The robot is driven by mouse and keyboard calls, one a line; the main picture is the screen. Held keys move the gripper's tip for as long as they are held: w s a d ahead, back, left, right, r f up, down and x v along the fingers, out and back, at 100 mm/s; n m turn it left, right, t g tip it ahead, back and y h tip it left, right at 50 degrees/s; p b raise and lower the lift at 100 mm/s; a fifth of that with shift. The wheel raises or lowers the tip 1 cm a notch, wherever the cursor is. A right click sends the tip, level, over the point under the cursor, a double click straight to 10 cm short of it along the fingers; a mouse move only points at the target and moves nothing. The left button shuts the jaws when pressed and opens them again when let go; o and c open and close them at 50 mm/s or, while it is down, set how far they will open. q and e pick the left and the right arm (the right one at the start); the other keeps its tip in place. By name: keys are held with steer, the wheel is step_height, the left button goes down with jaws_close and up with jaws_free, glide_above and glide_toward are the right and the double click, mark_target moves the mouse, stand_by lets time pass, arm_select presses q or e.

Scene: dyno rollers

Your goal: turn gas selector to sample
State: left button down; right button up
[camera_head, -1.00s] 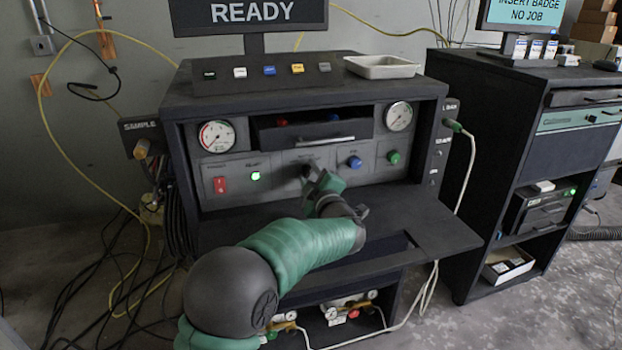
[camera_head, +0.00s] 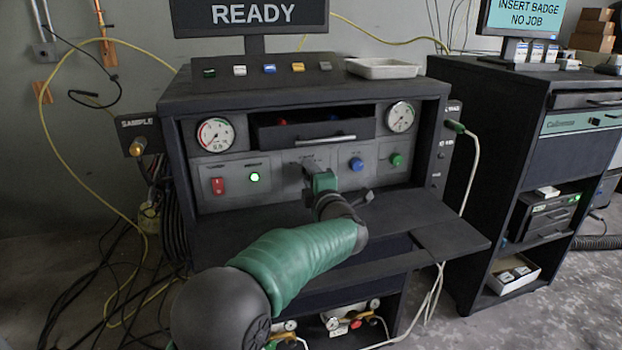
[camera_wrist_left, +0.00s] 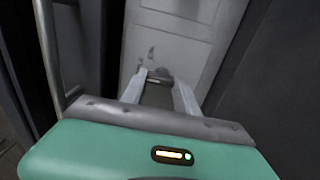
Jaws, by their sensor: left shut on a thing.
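My left gripper (camera_head: 308,170) reaches the middle of the grey control panel (camera_head: 222,162) from the front, in the head view. In the left wrist view its two pale fingers (camera_wrist_left: 160,82) are closed around a small dark knob (camera_wrist_left: 158,80) on the panel. I take this knob for the gas selector; its labels are too small to read and its pointing direction is mostly hidden by the gripper. My right gripper is not in view.
Left of the gripper are a red switch (camera_head: 218,186) and a lit green button (camera_head: 254,177). Right of it are a blue knob (camera_head: 356,164) and a green knob (camera_head: 396,159). A drawer with a handle (camera_head: 325,138) lies above. A dark shelf (camera_head: 420,222) juts out below the panel.

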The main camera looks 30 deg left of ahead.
arm_select(q)
steer(key=shift+f, duration=0.35)
steer(key=c, duration=1.2)
jaws_free()
steer(key=shift+o, duration=1.4)
steer(key=shift+s, duration=0.1)
steer(key=shift+r, duration=0.15)
steer(key=p+v, duration=0.3)
steer(key=v, duration=1.2)
steer(key=shift+s+d, duration=0.15)
steer(key=shift+d, duration=0.25)
steer(key=shift+s+d, duration=0.35)
